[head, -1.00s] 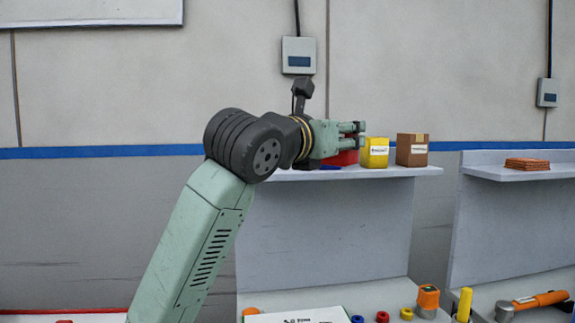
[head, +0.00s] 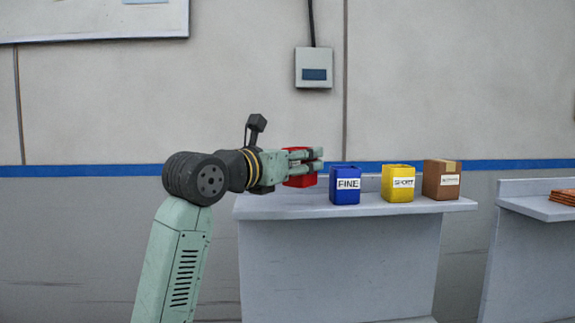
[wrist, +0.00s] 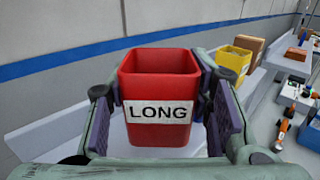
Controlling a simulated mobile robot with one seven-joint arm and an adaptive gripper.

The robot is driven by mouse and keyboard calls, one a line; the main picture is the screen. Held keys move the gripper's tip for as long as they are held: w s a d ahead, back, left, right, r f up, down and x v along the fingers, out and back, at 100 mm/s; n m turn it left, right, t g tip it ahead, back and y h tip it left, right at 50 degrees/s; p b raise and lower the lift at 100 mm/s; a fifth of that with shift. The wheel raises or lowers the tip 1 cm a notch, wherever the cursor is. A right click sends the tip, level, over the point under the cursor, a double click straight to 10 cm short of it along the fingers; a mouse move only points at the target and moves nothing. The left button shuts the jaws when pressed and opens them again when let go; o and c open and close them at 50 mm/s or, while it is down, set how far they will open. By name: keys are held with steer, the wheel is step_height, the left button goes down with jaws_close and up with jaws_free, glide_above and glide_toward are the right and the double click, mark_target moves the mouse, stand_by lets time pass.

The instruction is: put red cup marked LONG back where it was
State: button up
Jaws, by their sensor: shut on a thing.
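The red cup marked LONG (wrist: 158,92) is upright and empty between the fingers of my gripper (wrist: 165,110) in the wrist view, its label facing the camera. My gripper (head: 312,160) is shut on it. In the head view the red cup (head: 299,181) is partly hidden behind the fingers, over the left part of the grey shelf (head: 285,208). I cannot tell whether its base touches the shelf.
A blue cup marked FINE (head: 345,184), a yellow cup marked SPORT (head: 398,183) and a brown box (head: 441,180) stand in a row to the right on the shelf. A second shelf (head: 537,207) at far right holds orange-brown pieces (head: 564,197).

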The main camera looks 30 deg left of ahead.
steer(key=a, duration=0.2)
steer(key=shift+a+f+p, duration=0.15)
steer(key=shift+a+p, duration=0.2)
steer(key=shift+a, duration=0.05)
step_height(320, 180, down, 3)
steer(key=shift+r+p, duration=0.1)
steer(key=shift+p, duration=0.55)
steer(key=shift+f, duration=0.3)
steer(key=shift+f, duration=0.15)
steer(key=shift+f, duration=0.15)
steer(key=o, duration=1.4)
steer(key=shift+c, duration=0.2)
steer(key=shift+r, duration=0.2)
